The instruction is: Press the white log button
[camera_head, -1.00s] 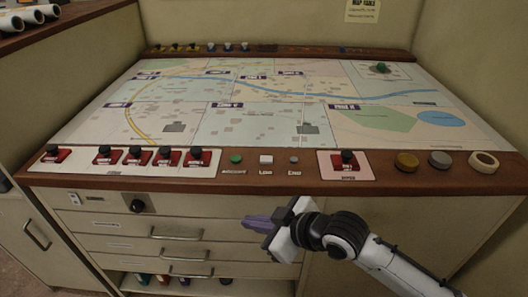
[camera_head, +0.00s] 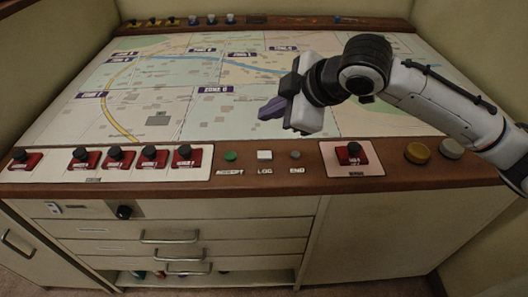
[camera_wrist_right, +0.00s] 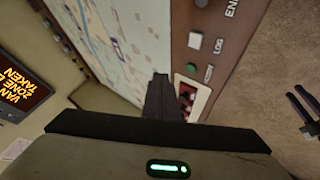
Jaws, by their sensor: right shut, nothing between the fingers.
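The white log button (camera_head: 264,155) is a small pale square in the console's front wooden strip, above the word LOG. It also shows in the right wrist view (camera_wrist_right: 195,41). My right gripper (camera_head: 264,110) is shut and empty, with purple fingers pointing left above the map, beyond the log button and apart from it. In the wrist view its dark fingers (camera_wrist_right: 160,80) point toward the strip near the green button. My left gripper (camera_wrist_right: 293,95) seems to show at the right edge of the wrist view, its dark fingers apart and empty; the head view does not show it.
The green accept button (camera_head: 231,156) is left of the log button and the grey end button (camera_head: 296,155) is right of it. A red switch (camera_head: 351,153) stands farther right, and several more red switches (camera_head: 118,158) stand left. Drawers (camera_head: 170,236) are below.

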